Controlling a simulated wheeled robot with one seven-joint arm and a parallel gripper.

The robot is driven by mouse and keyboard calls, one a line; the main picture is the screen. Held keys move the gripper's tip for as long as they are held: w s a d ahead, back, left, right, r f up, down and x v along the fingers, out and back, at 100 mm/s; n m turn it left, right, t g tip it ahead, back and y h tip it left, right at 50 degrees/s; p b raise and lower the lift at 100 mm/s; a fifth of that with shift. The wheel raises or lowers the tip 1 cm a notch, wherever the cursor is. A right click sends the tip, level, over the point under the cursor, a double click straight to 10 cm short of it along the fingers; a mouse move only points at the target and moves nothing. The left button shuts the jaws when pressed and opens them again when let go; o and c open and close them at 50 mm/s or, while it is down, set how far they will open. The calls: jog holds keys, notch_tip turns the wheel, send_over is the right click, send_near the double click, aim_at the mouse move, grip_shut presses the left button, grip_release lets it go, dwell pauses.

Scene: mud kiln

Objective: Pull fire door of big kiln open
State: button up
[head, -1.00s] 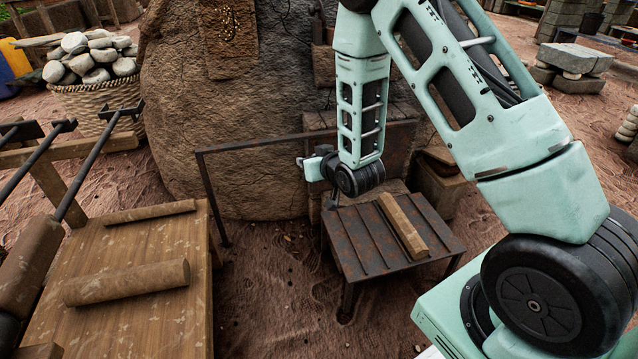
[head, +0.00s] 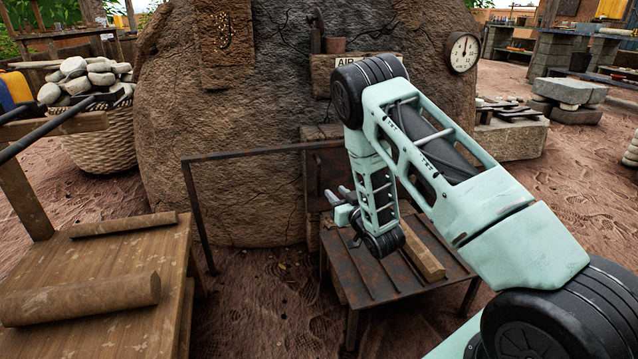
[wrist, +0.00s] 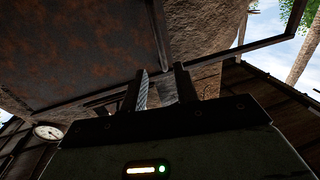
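The big kiln (head: 235,140) is the large rounded mud body behind the work area. A dark rusty metal part (head: 314,170), which looks like the fire door or its surround, stands low on its front, largely hidden by my arm. My gripper (head: 335,194) is in front of it, above the rusty metal table, fingers pointing left. In the wrist view the two fingers (wrist: 161,88) stand apart with nothing seen between them. A rusty flat panel (wrist: 80,50) fills the upper left there, possibly the door. I cannot tell if the fingers touch it; no handle is clear.
A dark metal rail (head: 255,153) crosses before the kiln. The rusty table (head: 365,274) holds a wooden bar (head: 424,262). A wooden bench (head: 120,255) with rolls stands left, near a basket of stones (head: 100,140). A gauge (head: 463,52) hangs on the kiln.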

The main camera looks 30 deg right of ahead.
aim_at(320, 177)
jog(key=w+b, duration=0.1)
jog(key=w, duration=0.2)
jog(key=w+b, duration=0.2)
jog(key=w, duration=0.2)
jog(key=w+d+b, duration=0.1)
jog(key=w, duration=0.2)
jog(key=shift+w+f+b, duration=0.1)
jog(key=shift+w+b, duration=0.25)
jog(key=shift+w, duration=0.55)
grip_shut()
